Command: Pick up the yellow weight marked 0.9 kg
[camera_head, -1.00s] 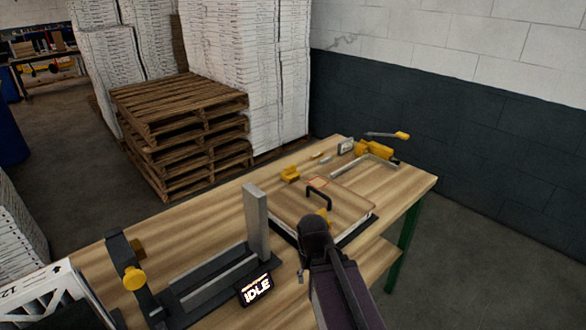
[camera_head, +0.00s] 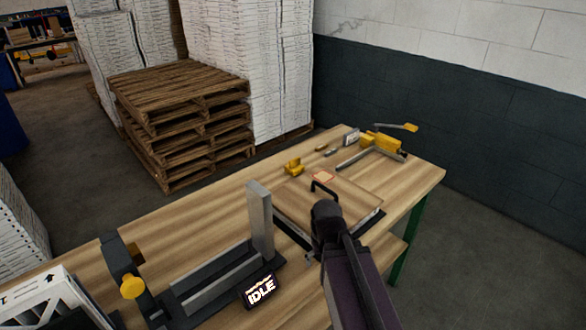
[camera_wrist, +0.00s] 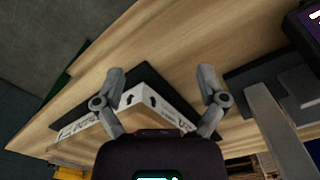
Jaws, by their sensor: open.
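A small yellow block (camera_head: 293,166) sits on the workbench near its back edge, left of a wooden board (camera_head: 345,198) with a black handle (camera_head: 322,187). I cannot read any marking on it, so I cannot tell whether it is the 0.9 kg weight. My arm hides part of the board in the head view. My gripper (camera_wrist: 161,76) is open and empty in the wrist view, its two grey fingers apart. Between and below them is the corner of a white box (camera_wrist: 140,98) with black arrows. The head view does not show the fingers.
A black and grey fixture with an upright plate (camera_head: 260,220) and an IDLE display (camera_head: 261,290) stands left of my arm. A yellow-handled clamp (camera_head: 385,140) is at the far right. Bare benchtop (camera_head: 195,230) lies behind the fixture. Pallets (camera_head: 180,95) stand beyond the bench.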

